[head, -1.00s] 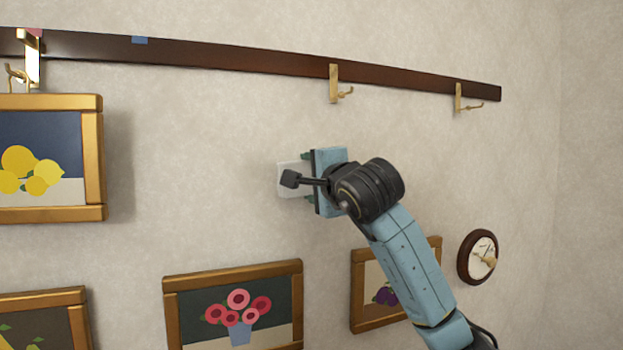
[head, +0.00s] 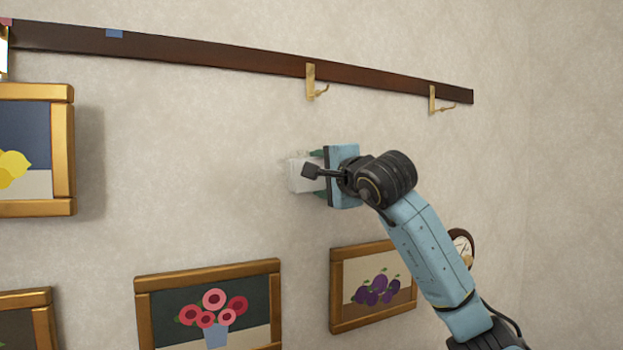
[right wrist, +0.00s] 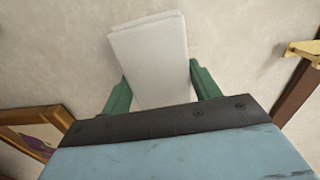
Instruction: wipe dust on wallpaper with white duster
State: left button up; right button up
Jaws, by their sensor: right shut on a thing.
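The white duster (head: 302,175) is a pale block held between the green fingers of my right gripper (head: 318,174). In the right wrist view, the duster (right wrist: 150,58) sticks out beyond the two fingers of the gripper (right wrist: 160,88), close to the wall. I cannot tell whether it touches the wall. The wallpaper (head: 220,130) is pale beige and mottled. A faint greyish patch shows on it left of and below the duster, and I cannot tell whether it is dust or shadow. My left gripper is not in view.
A dark wooden rail (head: 210,55) with brass hooks (head: 311,82) runs above. Framed pictures of lemons (head: 62,150), flowers (head: 210,312) and plums (head: 372,287) hang around. A round clock (head: 462,246) is partly behind my arm.

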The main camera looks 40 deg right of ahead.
jog(key=shift+s+d, duration=0.15)
jog(key=shift+d, duration=0.25)
